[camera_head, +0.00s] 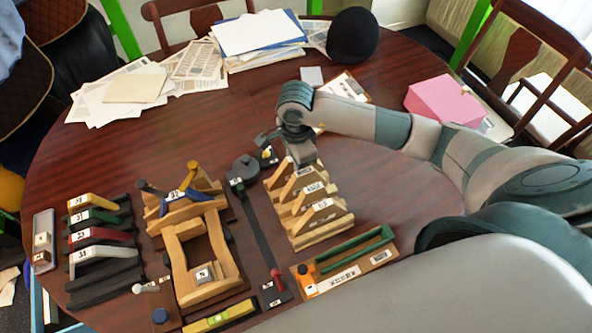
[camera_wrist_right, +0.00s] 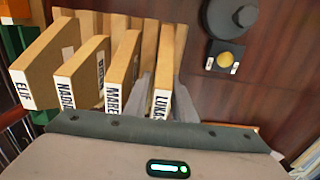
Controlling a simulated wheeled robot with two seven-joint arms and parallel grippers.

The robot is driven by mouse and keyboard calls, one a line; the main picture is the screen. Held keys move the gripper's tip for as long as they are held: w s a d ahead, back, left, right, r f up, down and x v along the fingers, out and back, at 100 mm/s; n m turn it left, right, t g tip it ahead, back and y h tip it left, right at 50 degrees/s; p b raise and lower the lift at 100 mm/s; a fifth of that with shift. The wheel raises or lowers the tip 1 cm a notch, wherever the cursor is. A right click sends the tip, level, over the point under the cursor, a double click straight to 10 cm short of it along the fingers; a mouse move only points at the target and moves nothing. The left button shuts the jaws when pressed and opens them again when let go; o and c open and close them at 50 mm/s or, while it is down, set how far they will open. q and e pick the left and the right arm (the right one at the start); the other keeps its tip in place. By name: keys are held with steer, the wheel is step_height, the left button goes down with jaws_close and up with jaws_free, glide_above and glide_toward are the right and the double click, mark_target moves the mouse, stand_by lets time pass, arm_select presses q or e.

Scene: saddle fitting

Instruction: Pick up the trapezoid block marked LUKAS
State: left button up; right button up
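The LUKAS block (camera_wrist_right: 163,88) is a tan wooden trapezoid with a white name label, at the right end of a row of similar blocks in the wrist view. My right gripper (camera_wrist_right: 163,100) has its grey fingers on either side of this block, very close to its faces. Whether they press on it cannot be told. In the head view my right gripper (camera_head: 298,158) points down over the far end of the wooden rack (camera_head: 318,236) and hides much of the block there. The block appears to stand in line with the others. My left gripper is not in view.
The MAREK-like labelled block (camera_wrist_right: 122,72) stands close to the left finger, with the NADI-labelled block (camera_wrist_right: 82,75) and ELIF block (camera_wrist_right: 48,65) beyond. A dark grey tool (camera_head: 245,168) lies left of the rack.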

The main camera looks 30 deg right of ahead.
arm_select(q)
steer(key=shift+a, duration=0.1)
steer(key=shift+s, duration=0.15)
arm_select(e)
jaws_close()
steer(key=shift+r, duration=0.1)
